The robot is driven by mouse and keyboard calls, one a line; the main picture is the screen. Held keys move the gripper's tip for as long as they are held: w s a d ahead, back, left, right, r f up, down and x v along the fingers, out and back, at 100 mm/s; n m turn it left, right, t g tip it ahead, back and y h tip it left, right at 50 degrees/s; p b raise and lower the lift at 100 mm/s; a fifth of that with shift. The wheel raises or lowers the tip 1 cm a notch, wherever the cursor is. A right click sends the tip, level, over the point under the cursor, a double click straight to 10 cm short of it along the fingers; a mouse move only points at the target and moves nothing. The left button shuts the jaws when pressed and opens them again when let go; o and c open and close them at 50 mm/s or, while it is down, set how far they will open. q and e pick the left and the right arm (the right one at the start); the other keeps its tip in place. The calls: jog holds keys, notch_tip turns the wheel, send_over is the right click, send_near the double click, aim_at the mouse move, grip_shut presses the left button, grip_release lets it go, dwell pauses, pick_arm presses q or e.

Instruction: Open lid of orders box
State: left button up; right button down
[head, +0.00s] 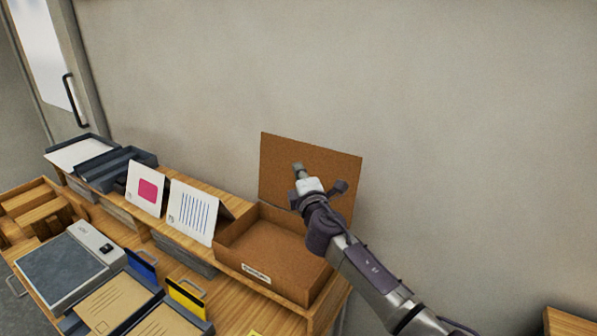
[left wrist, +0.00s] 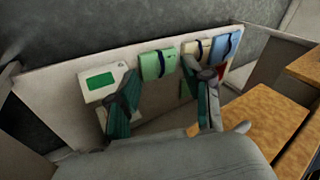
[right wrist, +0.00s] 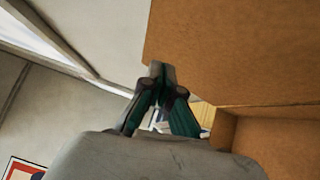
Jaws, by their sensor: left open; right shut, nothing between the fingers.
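The orders box (head: 262,249) is a brown box with a small white label on its front, standing at the right end of the wooden table. Its lid (head: 277,152) stands upright behind it, tilted back near the wall. The box is open and looks empty. My right gripper (head: 299,172) is shut and empty in front of the lid; whether it touches cannot be told. In the right wrist view the closed fingers (right wrist: 163,75) show beside the lid (right wrist: 235,50), with the box (right wrist: 265,140) below. My left gripper (left wrist: 160,95) is open and empty, away from the box.
Cards with a pink square (head: 147,187) and blue lines (head: 193,212) stand left of the box. Dark trays (head: 116,166) are further left. A grey scale-like device (head: 62,270) and envelopes (head: 115,304) lie in front. The wall (head: 420,110) is close behind.

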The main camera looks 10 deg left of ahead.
pick_arm(q)
jog(key=s+d+f+h+b, duration=0.1)
jog(key=s+d+f, duration=0.3)
jog(key=d, duration=0.7)
jog(key=s+d+f+m+g+h+b, duration=0.1)
jog(key=s+d+f, duration=0.4)
jog(key=d, duration=0.7)
jog(key=s+d+f+g+h+b, duration=0.1)
jog(key=s+d+f+h, duration=0.2)
jog(key=d, duration=0.9)
notch_tip(320, 180, down, 4)
jog(key=shift+s+d+f+b, duration=0.15)
jog(key=shift+s+b, duration=0.25)
jog(key=shift+s, duration=0.85)
pick_arm(e)
jog(key=shift+s+a+f+n+t+y, duration=0.15)
jog(key=shift+s+n, duration=0.1)
jog(key=shift+s, duration=0.2)
jog(key=shift+s+a+f+n+t+y, duration=0.15)
jog(key=shift+s+n, duration=0.1)
jog(key=shift+s, duration=0.2)
jog(key=shift+s, duration=0.1)
